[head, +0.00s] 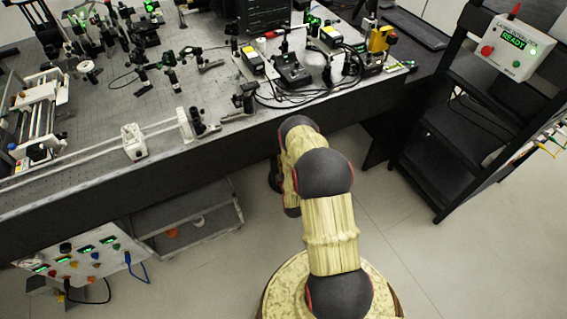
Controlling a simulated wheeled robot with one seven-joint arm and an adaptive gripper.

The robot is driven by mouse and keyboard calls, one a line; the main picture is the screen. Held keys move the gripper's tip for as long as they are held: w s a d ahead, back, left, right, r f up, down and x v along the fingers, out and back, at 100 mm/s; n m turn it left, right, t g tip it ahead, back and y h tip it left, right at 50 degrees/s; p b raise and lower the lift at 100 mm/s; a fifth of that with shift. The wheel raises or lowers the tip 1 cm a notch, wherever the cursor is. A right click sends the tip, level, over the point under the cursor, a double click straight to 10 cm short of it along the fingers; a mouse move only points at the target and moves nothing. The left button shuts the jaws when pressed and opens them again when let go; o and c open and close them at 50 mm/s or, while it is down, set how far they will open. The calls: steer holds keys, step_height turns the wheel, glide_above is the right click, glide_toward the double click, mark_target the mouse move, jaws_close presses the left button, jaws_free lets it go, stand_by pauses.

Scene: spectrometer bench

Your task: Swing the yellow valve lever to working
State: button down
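A light control panel (80,262) stands at the lower left, in front of the bench. It carries several small coloured knobs or levers and green displays. A small yellow part (73,265) shows on it, but it is too small to tell whether it is the valve lever or how it is turned. My arm is folded in the middle of the head view, well to the right of the panel. My gripper's fingers do not show; the arm's own links hide its end.
The optical bench (170,118) fills the back, crowded with optics and cables. A low grey cart (187,218) stands under it, right of the panel. A black rack (468,125) with a READY box (506,47) stands at right. Floor (225,270) between panel and arm is clear.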

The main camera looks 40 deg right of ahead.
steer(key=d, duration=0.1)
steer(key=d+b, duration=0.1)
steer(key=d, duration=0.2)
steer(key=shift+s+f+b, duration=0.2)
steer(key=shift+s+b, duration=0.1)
steer(key=shift+b, duration=0.1)
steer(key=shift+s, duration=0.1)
